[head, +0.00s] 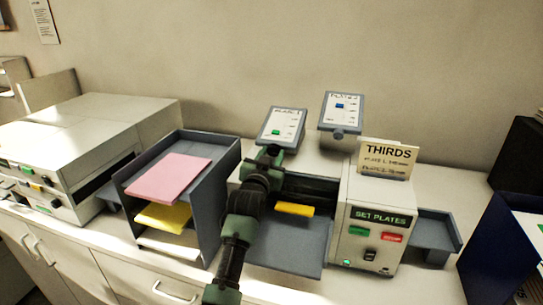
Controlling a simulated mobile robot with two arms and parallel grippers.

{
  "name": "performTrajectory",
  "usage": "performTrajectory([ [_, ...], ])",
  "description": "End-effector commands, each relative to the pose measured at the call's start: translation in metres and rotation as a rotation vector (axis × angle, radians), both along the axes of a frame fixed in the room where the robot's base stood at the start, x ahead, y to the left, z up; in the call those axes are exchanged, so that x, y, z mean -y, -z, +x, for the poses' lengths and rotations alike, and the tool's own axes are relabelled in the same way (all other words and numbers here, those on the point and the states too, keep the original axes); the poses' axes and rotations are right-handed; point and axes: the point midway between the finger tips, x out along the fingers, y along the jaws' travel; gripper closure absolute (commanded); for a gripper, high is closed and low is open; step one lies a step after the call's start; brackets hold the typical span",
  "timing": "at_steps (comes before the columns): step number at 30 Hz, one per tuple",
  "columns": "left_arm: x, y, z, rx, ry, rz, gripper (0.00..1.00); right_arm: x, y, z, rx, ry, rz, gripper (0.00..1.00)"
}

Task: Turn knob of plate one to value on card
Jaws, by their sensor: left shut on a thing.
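The plate one panel (283,121) is a grey tilted box with a white scale face and a green marker, at the back centre. My left gripper (270,152) is at the lower front edge of this panel, shut on what appears to be its knob; the gripper hides the knob. The plate two panel (342,108) stands to its right with a blue marker and a visible knob (338,132) below. The cream card (387,157) reads "THIRDS" with two smaller lines, too small to read surely. My right gripper is not in view.
Below the card is a white control box (374,240) with a "SET PLATES" display and green and red buttons. A grey tray rack (208,221) with pink and yellow paper stands left of my arm. A dark blue bin (480,259) stands at right.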

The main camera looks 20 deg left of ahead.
Motion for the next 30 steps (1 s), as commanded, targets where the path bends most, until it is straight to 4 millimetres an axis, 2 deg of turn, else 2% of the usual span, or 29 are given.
performTrajectory([
  [11,0.003,0.004,0.0,0.001,-0.099,0.308,1.0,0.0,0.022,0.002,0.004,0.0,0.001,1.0],
  [21,0.003,0.001,0.0,-0.003,-0.108,0.337,1.0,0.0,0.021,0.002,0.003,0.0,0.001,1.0],
  [22,0.003,0.001,0.0,-0.003,-0.108,0.337,0.61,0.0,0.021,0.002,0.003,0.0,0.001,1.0],
  [24,0.003,0.001,0.0,-0.003,-0.108,0.337,0.42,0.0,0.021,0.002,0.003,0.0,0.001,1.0],
  [30,0.003,0.001,0.0,-0.001,-0.109,0.336,0.42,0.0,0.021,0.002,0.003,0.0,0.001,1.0],
])
